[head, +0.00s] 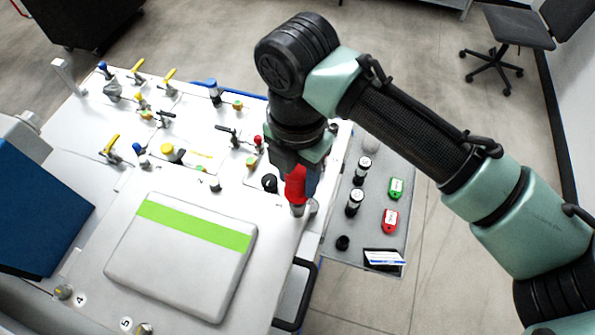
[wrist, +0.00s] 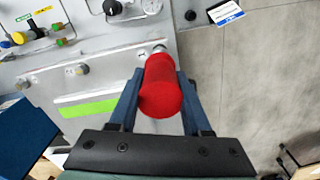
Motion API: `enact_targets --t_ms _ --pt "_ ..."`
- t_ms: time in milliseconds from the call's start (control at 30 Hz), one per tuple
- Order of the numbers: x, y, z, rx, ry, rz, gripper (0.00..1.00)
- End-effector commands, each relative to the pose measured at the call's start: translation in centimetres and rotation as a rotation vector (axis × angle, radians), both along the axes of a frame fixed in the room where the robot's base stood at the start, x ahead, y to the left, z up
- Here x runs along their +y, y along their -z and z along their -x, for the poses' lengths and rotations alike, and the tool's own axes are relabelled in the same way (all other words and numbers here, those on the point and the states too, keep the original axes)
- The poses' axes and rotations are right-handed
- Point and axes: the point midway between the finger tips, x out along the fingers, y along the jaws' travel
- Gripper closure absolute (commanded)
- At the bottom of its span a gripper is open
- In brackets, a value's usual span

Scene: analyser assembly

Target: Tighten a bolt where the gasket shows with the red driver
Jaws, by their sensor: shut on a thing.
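My gripper (head: 295,172) is shut on the red driver (head: 296,186), which is held upright with its grey lower end down at the right side of the white deck. In the wrist view the red driver (wrist: 160,88) stands between the two blue fingers and hides what lies beneath its tip. A short metal bolt (head: 64,291) is beside label 4 and another bolt (head: 143,328) is beside label 5. The wrist view shows a bolt head (wrist: 82,69) left of the driver. I cannot make out a gasket at any bolt.
A pale cover with a green stripe (head: 190,222) lies left of the driver. Several valves and knobs (head: 168,150) stand on the deck behind. A grey side tray (head: 365,222) holds black-topped cylinders, green and red tags and a card. A blue screen (head: 40,215) stands left.

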Motion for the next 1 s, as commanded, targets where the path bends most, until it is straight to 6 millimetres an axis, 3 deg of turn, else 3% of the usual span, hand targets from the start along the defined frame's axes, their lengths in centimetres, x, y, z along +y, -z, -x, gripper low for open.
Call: enact_targets --t_ms 1000 --pt "-0.01 0.61 -0.03 -0.001 0.0 0.0 1.0"
